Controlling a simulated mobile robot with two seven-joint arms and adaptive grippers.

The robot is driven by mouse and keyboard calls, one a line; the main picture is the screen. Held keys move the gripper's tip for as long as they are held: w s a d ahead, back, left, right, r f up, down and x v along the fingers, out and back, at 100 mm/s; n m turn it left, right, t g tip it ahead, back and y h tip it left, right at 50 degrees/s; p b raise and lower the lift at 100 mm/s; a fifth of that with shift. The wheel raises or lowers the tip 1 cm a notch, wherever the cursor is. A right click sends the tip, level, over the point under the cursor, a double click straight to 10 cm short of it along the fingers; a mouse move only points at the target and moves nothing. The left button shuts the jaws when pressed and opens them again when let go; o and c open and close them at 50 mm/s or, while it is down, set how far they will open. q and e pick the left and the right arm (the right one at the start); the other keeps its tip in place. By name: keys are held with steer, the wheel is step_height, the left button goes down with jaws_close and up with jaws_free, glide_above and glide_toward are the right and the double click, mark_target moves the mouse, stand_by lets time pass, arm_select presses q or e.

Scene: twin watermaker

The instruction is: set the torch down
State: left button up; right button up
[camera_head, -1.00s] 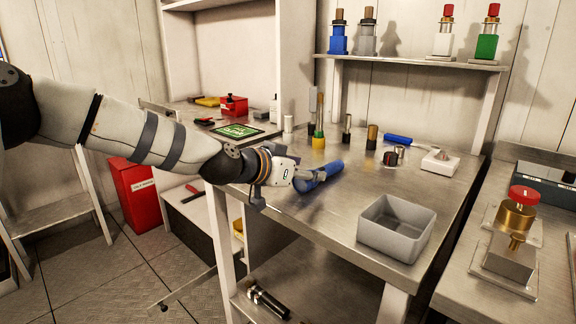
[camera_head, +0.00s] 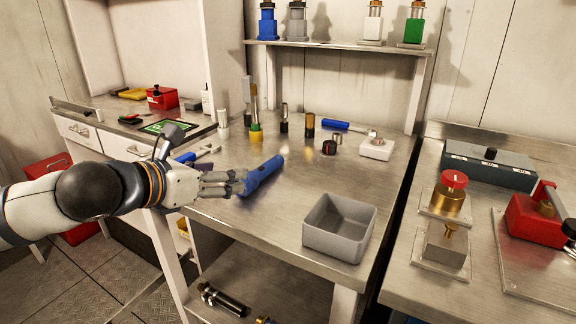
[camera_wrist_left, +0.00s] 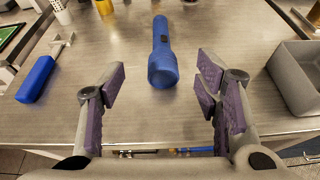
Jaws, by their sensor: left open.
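The blue torch (camera_head: 264,174) lies on its side on the metal worktop (camera_head: 225,221), left of the grey bin. In the left wrist view the torch (camera_wrist_left: 162,52) lies lengthwise ahead, its wide head toward me. My left gripper (camera_head: 238,182) is at the torch's near left side in the head view. In the wrist view its purple-padded fingers (camera_wrist_left: 160,82) are spread wide, with a gap on both sides of the torch and nothing held. My right gripper is not in view.
An open grey bin (camera_head: 338,228) stands near the front edge. A blue-handled tool (camera_wrist_left: 38,78) lies left of the torch. Several small cylinders and a white block (camera_head: 376,148) stand toward the back. A black torch (camera_head: 222,299) lies on the lower shelf.

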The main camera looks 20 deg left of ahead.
mark_target(254, 172)
arm_select(q)
steer(key=shift+w+d+f+n, duration=0.1)
steer(key=shift+w+f+n, duration=0.1)
steer(key=shift+n, duration=0.1)
steer(key=w+f+b, duration=0.1)
steer(key=w, duration=0.1)
steer(key=w+f, duration=0.2)
steer(key=shift+w+d+f+b, duration=0.1)
steer(key=shift+d+f+b, duration=0.1)
steer(key=shift+b, duration=0.15)
steer(key=b+x, duration=0.2)
steer(key=x, duration=0.4)
steer(key=shift+r+b, duration=0.15)
steer(key=shift+b, duration=0.25)
steer(key=shift+r, duration=0.3)
steer(key=shift+w, duration=0.1)
jaws_close()
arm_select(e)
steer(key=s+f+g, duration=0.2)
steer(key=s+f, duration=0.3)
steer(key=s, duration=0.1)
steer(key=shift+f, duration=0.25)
